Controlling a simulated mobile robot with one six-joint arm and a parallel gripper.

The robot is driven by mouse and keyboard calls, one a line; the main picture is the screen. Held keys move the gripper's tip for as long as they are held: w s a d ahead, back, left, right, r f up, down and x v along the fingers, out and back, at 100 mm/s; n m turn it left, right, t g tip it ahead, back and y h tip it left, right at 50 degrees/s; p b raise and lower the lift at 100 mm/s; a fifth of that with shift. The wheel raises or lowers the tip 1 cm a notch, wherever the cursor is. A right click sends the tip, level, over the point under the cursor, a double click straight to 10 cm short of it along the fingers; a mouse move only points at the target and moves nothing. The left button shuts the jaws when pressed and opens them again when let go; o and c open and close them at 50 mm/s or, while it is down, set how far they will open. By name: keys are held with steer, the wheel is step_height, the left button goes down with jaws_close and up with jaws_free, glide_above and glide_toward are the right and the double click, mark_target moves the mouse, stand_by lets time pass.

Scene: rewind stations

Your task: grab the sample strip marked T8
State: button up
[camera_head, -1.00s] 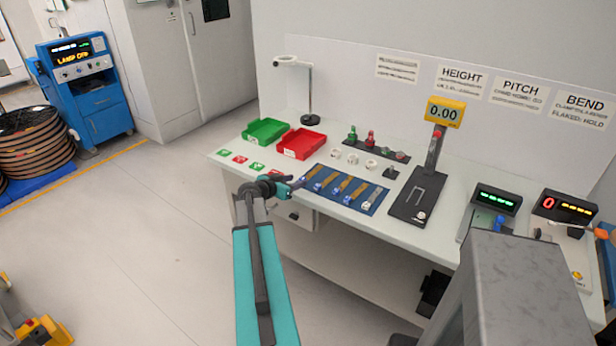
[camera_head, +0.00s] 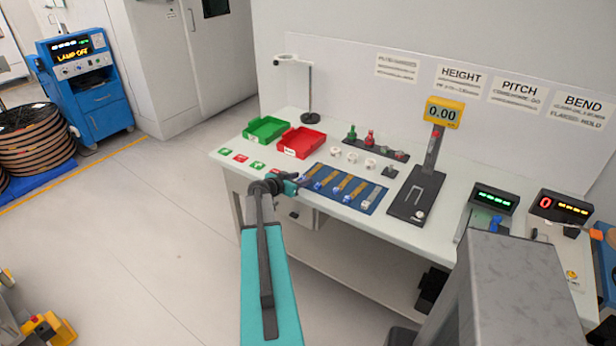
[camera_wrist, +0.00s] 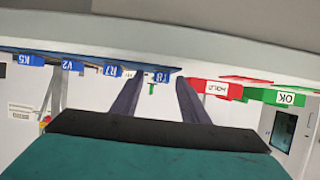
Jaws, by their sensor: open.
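Several sample strips lie side by side on a blue mat (camera_head: 373,209) on the bench. In the wrist view, which looks upside down, their blue tags read K5, V2, R7 and T8. The T8 strip's tag (camera_wrist: 161,77) shows between the tips of my gripper (camera_wrist: 160,82), which is open and empty. I cannot tell whether the tag is between the fingers or just beyond them. In the head view the T8 strip (camera_head: 327,178) appears to be the leftmost, nearest the red tray. My gripper (camera_head: 301,181) is at the mat's left front corner, close to that strip.
A red tray (camera_head: 300,142) marked HOLD and a green tray (camera_head: 267,130) marked OK stand behind and left. A black gauge stand (camera_head: 415,194) is right of the mat. A lamp stand (camera_head: 310,90) rises at the back.

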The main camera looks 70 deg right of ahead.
jaws_close()
steer(key=shift+r, duration=0.2)
steer(key=shift+r+b, duration=0.9)
steer(key=shift+r, duration=0.25)
steer(key=a+r+b, duration=0.2)
steer(key=a+b, duration=0.3)
steer(key=a, duration=1.1)
steer(key=shift+s+r+b, duration=0.15)
steer(key=shift+s+b, duration=0.15)
steer(key=shift+b, duration=0.05)
steer(key=shift+d, duration=0.1)
